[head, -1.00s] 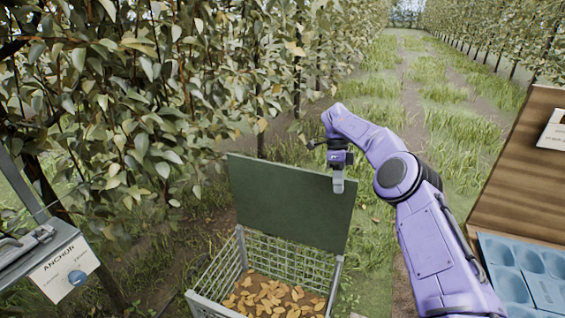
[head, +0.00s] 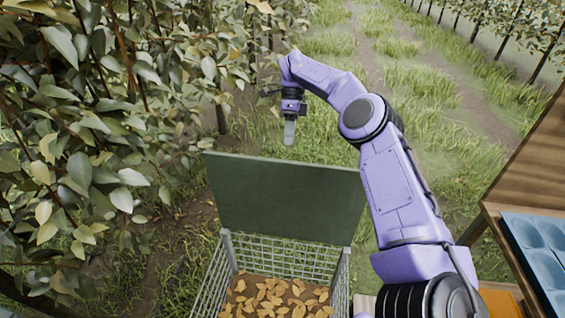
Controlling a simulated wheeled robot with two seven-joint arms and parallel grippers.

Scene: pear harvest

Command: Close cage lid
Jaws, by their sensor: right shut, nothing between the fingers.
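The cage (head: 338,285) is a grey wire-mesh box at the bottom middle of the head view, with yellow-brown leaves (head: 275,296) on its floor. Its dark green lid (head: 282,203) stands open, raised at the far side of the cage. My right gripper (head: 289,134) is shut and empty. It points down above the lid's top edge and appears to be beyond it, with a visible gap between them. The near part of the cage is cut off by the frame. My left gripper is not in the view.
Leafy trees (head: 90,120) fill the left side, close to the cage. A wooden table (head: 515,200) stands at the right, with a blue tray (head: 540,255) on or beside it. A grassy lane (head: 420,110) runs open behind the lid.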

